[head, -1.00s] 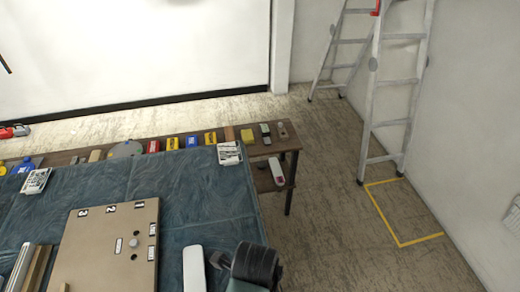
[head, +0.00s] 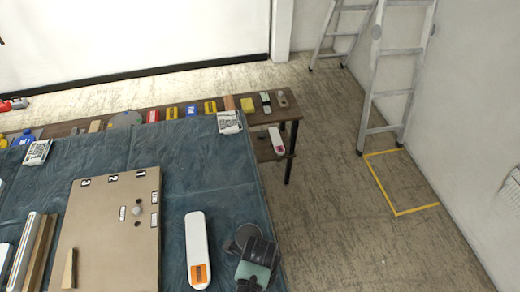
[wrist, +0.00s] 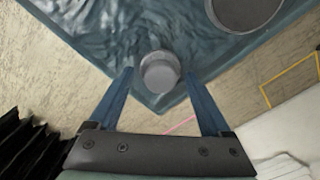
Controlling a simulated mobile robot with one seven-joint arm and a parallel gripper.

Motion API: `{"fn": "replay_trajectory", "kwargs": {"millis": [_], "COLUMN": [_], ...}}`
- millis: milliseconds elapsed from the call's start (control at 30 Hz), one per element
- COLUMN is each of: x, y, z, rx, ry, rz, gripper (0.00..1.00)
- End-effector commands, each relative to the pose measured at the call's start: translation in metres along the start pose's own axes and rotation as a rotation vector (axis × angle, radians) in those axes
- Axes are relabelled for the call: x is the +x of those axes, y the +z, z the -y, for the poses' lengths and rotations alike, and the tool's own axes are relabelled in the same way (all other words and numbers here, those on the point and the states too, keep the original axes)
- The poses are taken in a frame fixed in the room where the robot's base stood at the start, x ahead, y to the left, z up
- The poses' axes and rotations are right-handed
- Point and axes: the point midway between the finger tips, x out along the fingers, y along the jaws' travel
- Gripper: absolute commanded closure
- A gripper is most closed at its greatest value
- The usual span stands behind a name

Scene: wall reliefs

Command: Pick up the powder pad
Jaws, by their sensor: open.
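My gripper (wrist: 160,73) is open in the wrist view, with its two blue fingers apart. A small round grey piece with a raised rim (wrist: 159,76), which may be the powder pad, shows between the fingertips near a corner of the blue cloth (wrist: 95,30). No finger visibly touches it. A larger dark grey disc (wrist: 245,8) is cut off at the top of the wrist view. In the head view my dark arm end is at the lower right, and the fingers are hidden there.
On the cloth-covered table (head: 215,160) lie a tan numbered board (head: 95,225) and a white elongated case with an orange label (head: 196,240). Several small boxes stand on a brown bench (head: 245,120) behind. A ladder (head: 390,90) stands at the right, with open floor before it.

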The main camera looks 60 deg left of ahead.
Motion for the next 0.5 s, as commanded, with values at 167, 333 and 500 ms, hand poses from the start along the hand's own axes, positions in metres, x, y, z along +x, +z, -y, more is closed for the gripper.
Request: {"fn": "replay_trajectory", "kwargs": {"millis": [167,333,500], "x": [0.0011,0.0010,0.0009], "y": [0.0003,0.0002,0.0002], "z": [0.0004,0.0002,0.0001], "rx": [0.000,0.000,-0.001], "ry": [-0.001,-0.001,-0.001], "rz": [0.001,0.000,0.000], "gripper": [0.18,0.38,0.68]}}
